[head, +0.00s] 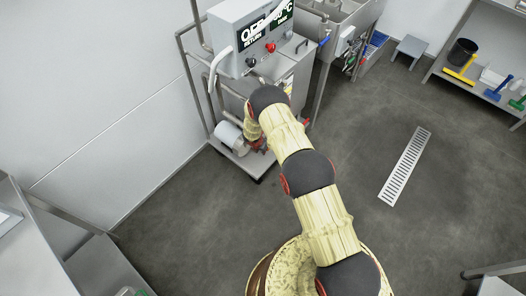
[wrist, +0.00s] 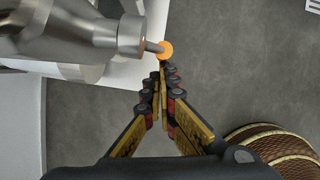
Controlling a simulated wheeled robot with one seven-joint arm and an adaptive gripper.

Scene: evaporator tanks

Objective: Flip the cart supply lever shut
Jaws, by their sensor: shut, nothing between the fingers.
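An orange ball-shaped knob (wrist: 166,49) sits at the end of a short metal stem in the wrist view. The stem comes out of a thick steel fitting (wrist: 95,40) at the upper left. I cannot tell for sure that this is the cart supply lever. My gripper (wrist: 162,75) is shut and empty. Its fingertips are just below the knob in the picture; whether they touch it is unclear. In the head view the cart (head: 284,82) stands at the upper middle, and my arm hides the gripper and the knob.
A grey control box (head: 232,40) with a display tops the cart. A pump motor (head: 229,135) sits low on its left. A steel sink (head: 345,18) is behind, and a shelf (head: 485,85) with tools is at right. The floor around the drain grate (head: 405,165) is clear.

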